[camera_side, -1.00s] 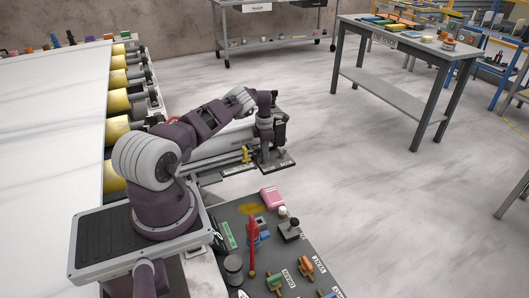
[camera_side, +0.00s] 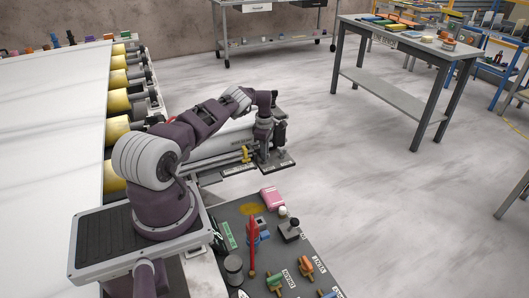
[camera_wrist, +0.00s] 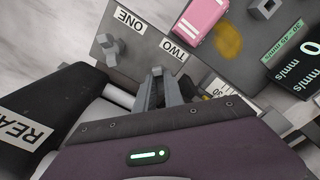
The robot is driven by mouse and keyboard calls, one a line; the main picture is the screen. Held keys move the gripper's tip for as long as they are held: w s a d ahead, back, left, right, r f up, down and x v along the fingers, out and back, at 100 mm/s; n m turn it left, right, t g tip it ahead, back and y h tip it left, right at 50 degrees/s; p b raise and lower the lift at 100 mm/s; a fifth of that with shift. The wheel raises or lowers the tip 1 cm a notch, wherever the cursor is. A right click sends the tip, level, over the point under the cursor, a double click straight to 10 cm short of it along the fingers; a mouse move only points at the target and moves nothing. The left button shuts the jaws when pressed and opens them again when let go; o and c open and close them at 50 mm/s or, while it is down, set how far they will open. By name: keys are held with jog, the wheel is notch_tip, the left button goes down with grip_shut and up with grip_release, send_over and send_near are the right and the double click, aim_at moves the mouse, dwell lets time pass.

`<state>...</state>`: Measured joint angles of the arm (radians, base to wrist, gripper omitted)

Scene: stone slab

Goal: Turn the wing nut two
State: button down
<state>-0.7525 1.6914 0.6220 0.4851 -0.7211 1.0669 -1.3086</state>
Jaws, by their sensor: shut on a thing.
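My gripper (camera_wrist: 165,90) is shut at the panel beside the label TWO (camera_wrist: 173,50) in the wrist view. It is shut on wing nut two, which is mostly hidden between and under the fingers. Another grey wing nut (camera_wrist: 115,46) stands free beside the label ONE (camera_wrist: 130,18), to the left of my fingers. In the side view my gripper (camera_side: 268,152) is low over a small dark plate (camera_side: 280,163), and the nut in its jaws is too small to make out.
A pink box (camera_wrist: 205,18) lies near the label TWO. A dark board (camera_side: 262,215) with coloured knobs and tools lies nearer the side camera.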

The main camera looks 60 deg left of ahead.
dwell(0.4)
jog(key=c, duration=1.4)
grip_release()
jog(key=shift+c, duration=0.2)
notch_tip(320, 180, up, 7)
jog(key=shift+r, duration=0.1)
